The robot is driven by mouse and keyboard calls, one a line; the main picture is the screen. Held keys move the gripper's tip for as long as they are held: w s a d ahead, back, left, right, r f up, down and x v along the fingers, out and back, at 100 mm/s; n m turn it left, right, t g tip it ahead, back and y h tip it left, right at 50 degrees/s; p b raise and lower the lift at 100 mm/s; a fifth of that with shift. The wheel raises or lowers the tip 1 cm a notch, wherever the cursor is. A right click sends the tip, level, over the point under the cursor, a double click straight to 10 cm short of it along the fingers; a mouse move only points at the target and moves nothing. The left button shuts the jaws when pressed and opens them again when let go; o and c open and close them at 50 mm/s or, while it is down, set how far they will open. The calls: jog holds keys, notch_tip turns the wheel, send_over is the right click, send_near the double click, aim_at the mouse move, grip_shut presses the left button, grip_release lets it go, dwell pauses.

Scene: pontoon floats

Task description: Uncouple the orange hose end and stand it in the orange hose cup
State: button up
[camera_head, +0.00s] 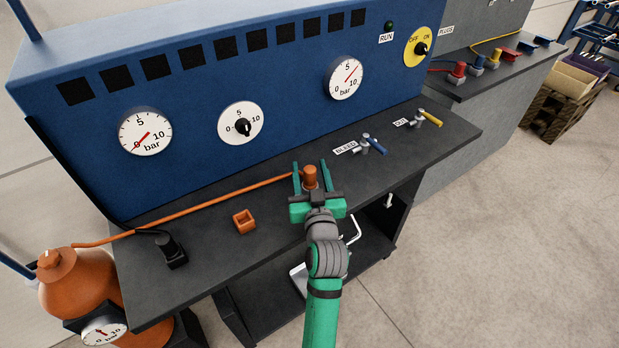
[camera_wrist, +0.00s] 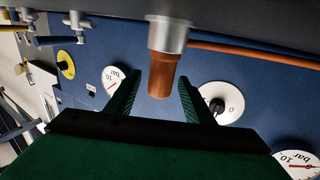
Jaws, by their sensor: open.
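In the wrist view the orange hose end (camera_wrist: 160,77) sits against a grey metal collar (camera_wrist: 168,33). My gripper (camera_head: 309,163) is open, with one green finger on each side of the hose end. The wrist view shows a gap between the hose end and each finger of my gripper (camera_wrist: 159,75). The orange hose cup (camera_head: 243,221), a small square holder, stands on the bench to the left and looks empty.
An orange hose (camera_head: 205,201) runs along the bench from the orange tank (camera_head: 78,282). A black block (camera_head: 172,251) stands left of the cup. The blue panel (camera_head: 190,120) with gauges rises behind. The blue-handled BLEED valve (camera_head: 372,145) and yellow-handled valve (camera_head: 428,118) stand right.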

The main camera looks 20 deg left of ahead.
jog(key=c, duration=1.2)
jog(key=shift+r, duration=0.15)
